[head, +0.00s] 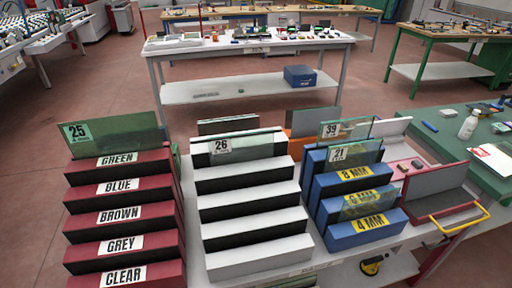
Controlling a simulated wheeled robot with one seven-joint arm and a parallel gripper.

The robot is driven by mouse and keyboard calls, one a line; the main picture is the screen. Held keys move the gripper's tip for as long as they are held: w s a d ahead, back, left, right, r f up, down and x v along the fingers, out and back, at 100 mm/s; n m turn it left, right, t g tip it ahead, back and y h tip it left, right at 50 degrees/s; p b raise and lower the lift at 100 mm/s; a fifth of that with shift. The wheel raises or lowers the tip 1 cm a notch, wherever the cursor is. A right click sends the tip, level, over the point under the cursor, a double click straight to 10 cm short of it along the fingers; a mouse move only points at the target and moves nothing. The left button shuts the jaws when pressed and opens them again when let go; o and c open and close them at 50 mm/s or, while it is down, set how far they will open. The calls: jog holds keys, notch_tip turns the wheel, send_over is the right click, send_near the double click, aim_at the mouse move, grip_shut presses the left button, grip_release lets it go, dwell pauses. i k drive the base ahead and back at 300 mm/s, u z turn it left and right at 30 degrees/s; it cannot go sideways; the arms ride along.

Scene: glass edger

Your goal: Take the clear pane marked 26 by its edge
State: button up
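The clear pane marked 26 (252,147) stands upright in the rearmost slot of the white stepped rack (258,228), in the middle of the table. It is pale and see-through, and its tag with the number 26 is at its upper left. Its long top edge is bare, and its lower edge is hidden in the slot. My gripper does not show in the head view.
Left is a red rack (124,246) with a green pane marked 25 (120,134). Right is a blue rack (350,235) with panes marked 39 (358,129) and 21 (365,152). A dark panel (228,125) stands close behind pane 26. The white rack's front steps are empty.

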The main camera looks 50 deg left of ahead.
aim_at(231, 149)
jog(key=u, duration=2.15)
jog(key=i, duration=0.4)
